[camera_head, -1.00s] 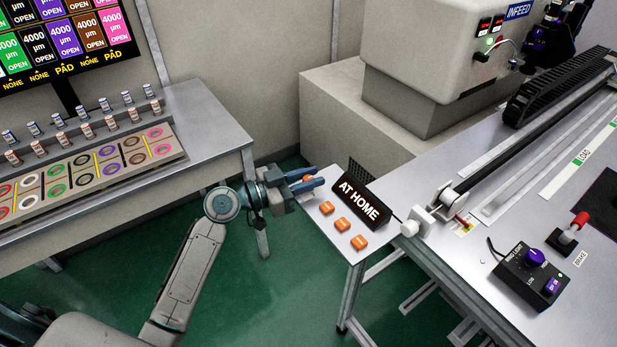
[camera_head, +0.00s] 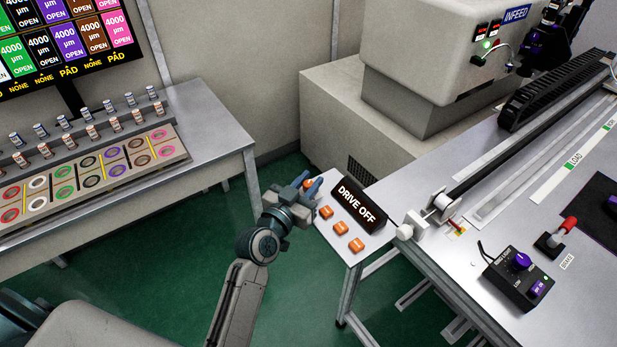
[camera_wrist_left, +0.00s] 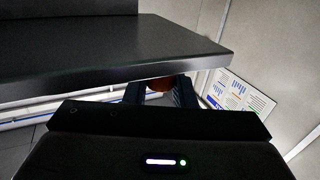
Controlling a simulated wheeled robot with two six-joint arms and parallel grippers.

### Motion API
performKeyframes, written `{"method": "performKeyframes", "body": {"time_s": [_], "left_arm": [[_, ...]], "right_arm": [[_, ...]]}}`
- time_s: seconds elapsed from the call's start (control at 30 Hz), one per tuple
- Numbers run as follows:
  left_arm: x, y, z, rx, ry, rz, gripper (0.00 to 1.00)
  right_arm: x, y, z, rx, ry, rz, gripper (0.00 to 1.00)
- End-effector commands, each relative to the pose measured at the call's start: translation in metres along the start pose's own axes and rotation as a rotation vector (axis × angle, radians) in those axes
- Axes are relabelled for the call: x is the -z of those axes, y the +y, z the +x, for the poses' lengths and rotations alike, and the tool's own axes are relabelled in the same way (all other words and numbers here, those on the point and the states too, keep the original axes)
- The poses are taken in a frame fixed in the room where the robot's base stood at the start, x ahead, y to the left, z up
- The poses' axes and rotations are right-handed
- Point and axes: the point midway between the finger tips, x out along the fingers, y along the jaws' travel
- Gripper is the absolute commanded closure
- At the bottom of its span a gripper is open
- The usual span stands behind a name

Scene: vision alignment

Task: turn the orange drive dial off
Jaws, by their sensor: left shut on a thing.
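The orange drive dial (camera_head: 308,184) is at the far left end of the row on the metal table's corner panel. My left gripper (camera_head: 311,187) is shut on it, with blue fingers on either side. In the left wrist view the orange dial (camera_wrist_left: 160,84) shows between the two dark fingers (camera_wrist_left: 161,93), partly hidden by the gripper body. The black sign (camera_head: 358,202) behind the row reads "DRIVE OFF". My right gripper is not in view.
Several orange controls are in the row, including a near one (camera_head: 326,212) and the last one (camera_head: 356,245). A black box with purple knobs (camera_head: 518,278) and a red-tipped lever (camera_head: 569,224) stand farther right. Green floor lies open below my left arm.

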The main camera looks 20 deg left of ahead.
Motion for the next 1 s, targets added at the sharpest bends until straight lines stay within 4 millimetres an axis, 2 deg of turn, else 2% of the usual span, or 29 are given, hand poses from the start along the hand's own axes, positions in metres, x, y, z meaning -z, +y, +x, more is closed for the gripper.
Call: {"method": "performKeyframes", "body": {"time_s": [0.57, 0.6, 0.67, 0.7, 1.0], "left_arm": [[0.0002, -0.0002, 0.0002, 0.039, 0.001, 0.000, 1.00], [0.0002, -0.0002, 0.0002, 0.039, 0.001, 0.000, 0.71], [0.0002, -0.0002, 0.0002, 0.039, 0.001, 0.000, 0.59], [0.0002, -0.0002, 0.0002, 0.039, 0.001, 0.000, 0.57], [-0.0009, -0.0001, -0.0024, 0.038, 0.000, 0.000, 0.57]], "right_arm": [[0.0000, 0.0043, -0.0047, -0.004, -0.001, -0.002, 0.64], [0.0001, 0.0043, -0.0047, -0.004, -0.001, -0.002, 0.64], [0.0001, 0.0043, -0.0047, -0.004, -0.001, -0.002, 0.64], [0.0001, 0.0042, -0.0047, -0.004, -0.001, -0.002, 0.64], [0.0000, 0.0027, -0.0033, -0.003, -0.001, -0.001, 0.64]]}}
